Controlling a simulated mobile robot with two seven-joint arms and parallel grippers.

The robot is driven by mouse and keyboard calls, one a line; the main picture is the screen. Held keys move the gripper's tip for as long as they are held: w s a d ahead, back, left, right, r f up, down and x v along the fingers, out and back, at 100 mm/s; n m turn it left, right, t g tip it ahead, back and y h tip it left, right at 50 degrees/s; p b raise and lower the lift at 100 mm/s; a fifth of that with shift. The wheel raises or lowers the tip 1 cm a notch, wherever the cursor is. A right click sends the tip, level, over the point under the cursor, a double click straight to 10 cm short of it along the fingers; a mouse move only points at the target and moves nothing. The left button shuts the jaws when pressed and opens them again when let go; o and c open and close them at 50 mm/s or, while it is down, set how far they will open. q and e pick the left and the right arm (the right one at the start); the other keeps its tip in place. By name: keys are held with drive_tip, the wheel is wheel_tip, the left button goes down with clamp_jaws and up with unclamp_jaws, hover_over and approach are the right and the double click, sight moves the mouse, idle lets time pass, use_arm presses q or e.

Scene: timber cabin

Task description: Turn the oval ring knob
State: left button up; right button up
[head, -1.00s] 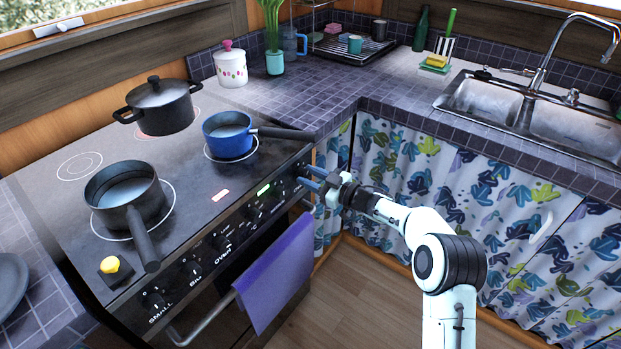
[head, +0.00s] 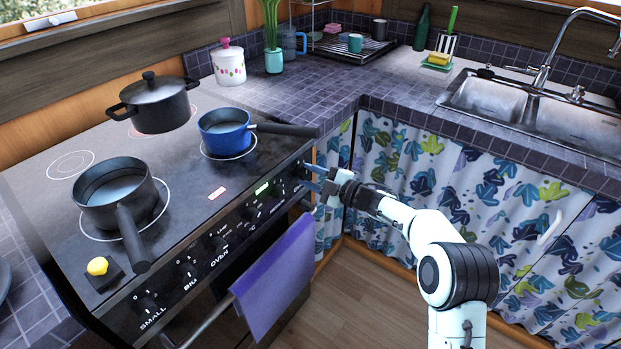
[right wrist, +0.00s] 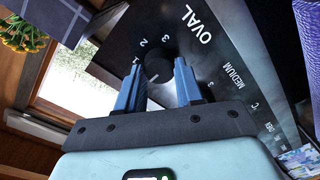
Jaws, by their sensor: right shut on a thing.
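The oval ring knob (right wrist: 158,68) is a dark round knob on the black stove panel, beside the word OVAL in the right wrist view. My right gripper (right wrist: 160,78) has its two blue-grey fingers on either side of the knob and is shut on it. In the head view the right gripper (head: 308,178) is at the right end of the stove front (head: 225,240). There the fingers and the panel's edge largely hide the knob. My left gripper is not in view.
A blue pan (head: 226,141), a black saucepan (head: 112,192) and a lidded black pot (head: 160,108) stand on the stove top. A purple towel (head: 275,280) hangs from the oven rail below the panel. A patterned curtain (head: 480,200) hangs under the counter. The floor is clear.

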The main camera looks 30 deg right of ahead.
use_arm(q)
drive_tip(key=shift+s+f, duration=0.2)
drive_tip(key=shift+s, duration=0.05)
use_arm(e)
drive_tip(key=shift+f, duration=0.1)
drive_tip(key=shift+n, duration=0.3)
drive_tip(key=o, duration=1)
drive_tip(key=shift+o, duration=0.2)
drive_tip(key=shift+s, duration=0.1)
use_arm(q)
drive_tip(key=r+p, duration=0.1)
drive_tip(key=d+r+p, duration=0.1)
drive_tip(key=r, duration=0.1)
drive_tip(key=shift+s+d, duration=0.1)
use_arm(e)
drive_tip(key=v, duration=1.3)
drive_tip(key=shift+s+d, duration=0.1)
